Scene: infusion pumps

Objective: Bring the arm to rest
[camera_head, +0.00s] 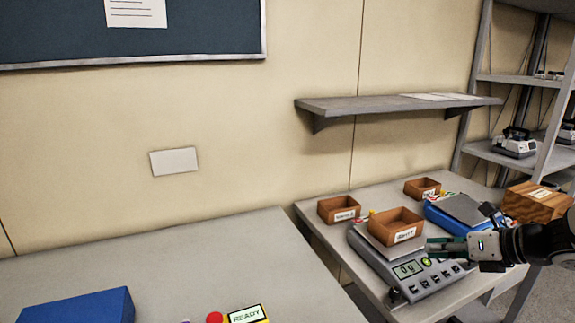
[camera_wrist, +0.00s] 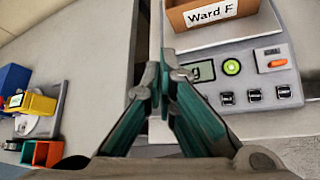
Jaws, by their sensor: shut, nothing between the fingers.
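My gripper (camera_head: 430,245) reaches in from the right edge of the head view. Its fingers are shut and empty, just over the front of the grey scale (camera_head: 415,285). In the wrist view the closed fingertips (camera_wrist: 160,72) are left of the scale's display and buttons. A brown open box (camera_head: 396,226) sits on the scale's plate; its label reads "Ward F" in the wrist view (camera_wrist: 212,18). The scale display (camera_head: 408,269) seems to read 0 g. The fingers look apart from the box; whether they touch the scale I cannot tell.
Two more brown boxes (camera_head: 339,209) (camera_head: 422,188), a blue scale (camera_head: 450,214) and a wooden box (camera_head: 535,203) share the right table. A wall shelf (camera_head: 390,105) hangs above. The left table holds a blue block (camera_head: 78,306) and a yellow READY device (camera_head: 247,315); its middle is clear.

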